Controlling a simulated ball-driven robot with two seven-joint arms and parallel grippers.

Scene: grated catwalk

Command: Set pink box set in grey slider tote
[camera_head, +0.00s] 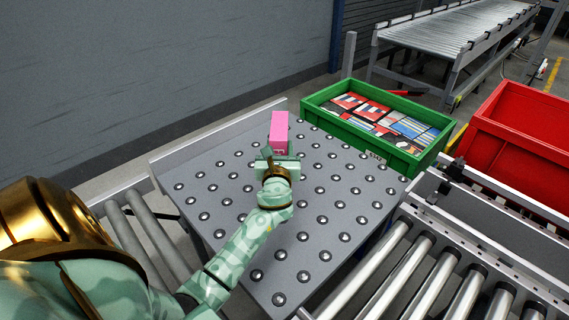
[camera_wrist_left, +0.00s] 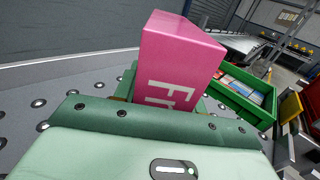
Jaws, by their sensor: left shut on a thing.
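The pink box (camera_head: 279,128) is over the far part of the ball table, and my left gripper (camera_head: 277,157) is shut on it. In the left wrist view the pink box (camera_wrist_left: 176,66) stands up between the jaws, slightly tilted, with white lettering on its near face. Its lower end is hidden by the gripper, so I cannot tell whether it touches the table. No grey slider tote shows clearly in either view. My right gripper is not in view.
The grey ball table (camera_head: 320,225) is otherwise clear. A green crate (camera_head: 398,158) with several flat packs stands at its far right, with a red bin (camera_head: 520,122) beyond. Roller conveyors (camera_head: 400,275) lie at right and left. A raised rail (camera_head: 222,143) edges the far left side.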

